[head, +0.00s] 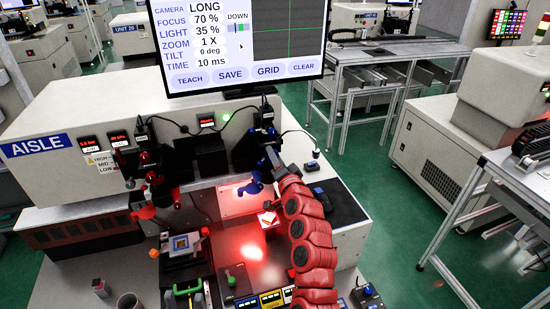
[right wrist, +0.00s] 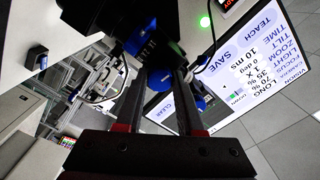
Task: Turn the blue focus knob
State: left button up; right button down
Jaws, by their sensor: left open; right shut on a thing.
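A dark camera body (head: 268,128) with blue parts stands in front of the machine. The blue focus knob (right wrist: 161,80) shows between the two dark fingers of my right gripper (right wrist: 166,88), which is shut on it. In the head view my red right arm reaches up from the bottom to the camera, and its wrist and fingers partly hide the knob. A blue ring-like bracket (head: 252,186) sits below the camera. The monitor (head: 240,45) reads FOCUS 70 % and shows a green crosshair picture. I cannot make out my left gripper in the head view.
A second camera with red knobs (head: 146,160) stands to the left. A stage (head: 183,246) with a square part and a small lit block (head: 268,219) are on the bench. A cup (head: 129,302) stands at the front left. Cables run near the right gripper.

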jog(key=shift+m+p, duration=1)
jog(key=shift+m, duration=3.1)
jog(key=c, duration=0.5)
grip_release()
